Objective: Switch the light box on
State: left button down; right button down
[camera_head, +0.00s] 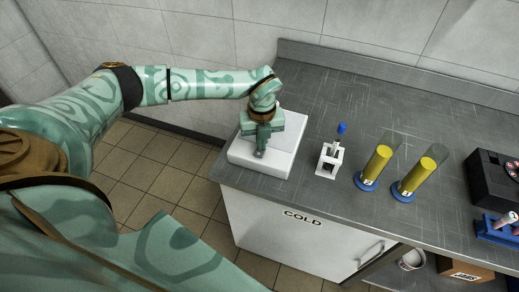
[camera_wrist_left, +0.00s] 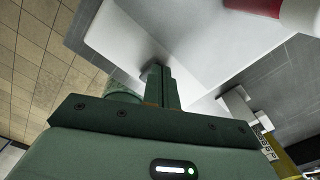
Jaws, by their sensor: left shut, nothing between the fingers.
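The light box (camera_head: 243,158) is a low white box with a flat pale top on the left end of the grey counter. In the left wrist view its pale top (camera_wrist_left: 125,38) fills the upper middle. My left gripper (camera_head: 260,154) is over the front part of the box, pointing down, shut and empty. In the left wrist view its closed fingers (camera_wrist_left: 158,84) are close to the box's edge; I cannot tell if they touch it. I cannot make out the switch or tell whether the box is lit. My right gripper is not in view.
Right of the box stand a small white holder (camera_head: 328,162) with a blue-topped item and two yellow-filled cylinders (camera_head: 376,165) on blue bases. A black case (camera_head: 493,178) is farther right. The counter behind is clear. A red-and-white object (camera_wrist_left: 285,10) shows in the left wrist view.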

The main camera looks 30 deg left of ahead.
pick_arm(q)
notch_tip(320, 180, up, 7)
jog(key=p, duration=0.6)
jog(key=shift+s, duration=0.1)
dwell(0.4)
